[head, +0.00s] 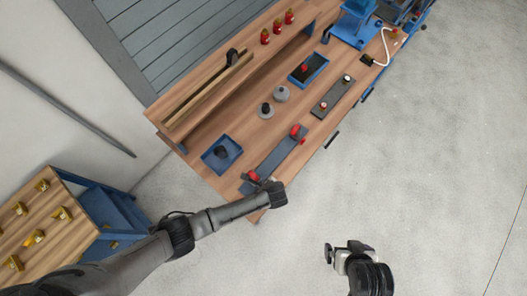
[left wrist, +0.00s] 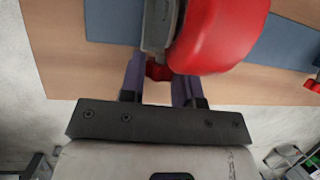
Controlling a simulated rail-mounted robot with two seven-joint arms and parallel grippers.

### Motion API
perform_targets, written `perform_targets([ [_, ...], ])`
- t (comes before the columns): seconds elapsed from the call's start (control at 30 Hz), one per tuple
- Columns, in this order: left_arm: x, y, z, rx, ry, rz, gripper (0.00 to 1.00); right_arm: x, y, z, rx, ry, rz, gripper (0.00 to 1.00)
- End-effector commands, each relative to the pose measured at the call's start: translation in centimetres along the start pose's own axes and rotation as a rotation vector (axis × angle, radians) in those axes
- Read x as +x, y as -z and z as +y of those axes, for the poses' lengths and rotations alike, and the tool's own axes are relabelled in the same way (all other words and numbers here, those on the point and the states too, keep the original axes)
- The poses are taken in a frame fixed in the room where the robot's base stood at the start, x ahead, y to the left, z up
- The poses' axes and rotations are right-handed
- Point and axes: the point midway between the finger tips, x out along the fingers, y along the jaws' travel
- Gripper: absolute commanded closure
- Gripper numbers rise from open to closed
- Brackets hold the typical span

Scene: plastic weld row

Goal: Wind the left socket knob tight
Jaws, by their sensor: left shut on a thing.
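A long dark grey plate (head: 274,157) lies near the bench's front left corner, with a red fitting at each end. The right-hand red fitting (head: 298,132) stands clear of my arms. My left gripper (head: 264,184) is at the left-hand red fitting (head: 252,175) and partly covers it. In the left wrist view, a small red knob (left wrist: 158,71) sits between the two fingers, which are shut on it. A large red rounded part (left wrist: 218,35) and a grey bracket (left wrist: 157,24) are just beyond it. My right gripper (head: 348,250) hangs over the floor, away from the bench; its jaws are unclear.
On the wooden bench (head: 232,183) are a blue tray (head: 222,154), two grey round pieces (head: 281,94), another tray (head: 308,69) and a dark plate (head: 333,96). A second table (head: 60,231) stands at lower left. The floor at right is clear.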

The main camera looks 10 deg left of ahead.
Motion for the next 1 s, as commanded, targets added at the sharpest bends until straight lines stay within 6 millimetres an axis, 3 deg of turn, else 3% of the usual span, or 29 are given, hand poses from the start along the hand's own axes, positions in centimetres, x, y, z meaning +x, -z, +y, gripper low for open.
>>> perform_targets([
  [0.17,-0.1,0.0,-0.1,0.005,-0.016,-0.001,0.93,-0.2,0.1,0.0,0.0,0.0,0.0,0.01],
  [0.4,0.0,-0.1,-0.4,0.078,-0.197,-0.003,0.94,-1.2,0.4,-0.1,0.006,0.004,0.001,0.01],
  [0.7,0.4,0.2,-0.6,0.171,-0.419,-0.001,0.94,-0.1,0.1,-0.3,0.01,0.007,0.002,0.01],
  [1.0,0.3,0.0,-0.6,0.191,-0.461,0.0,0.93,0.0,0.1,-0.3,0.01,0.007,0.002,0.01],
])
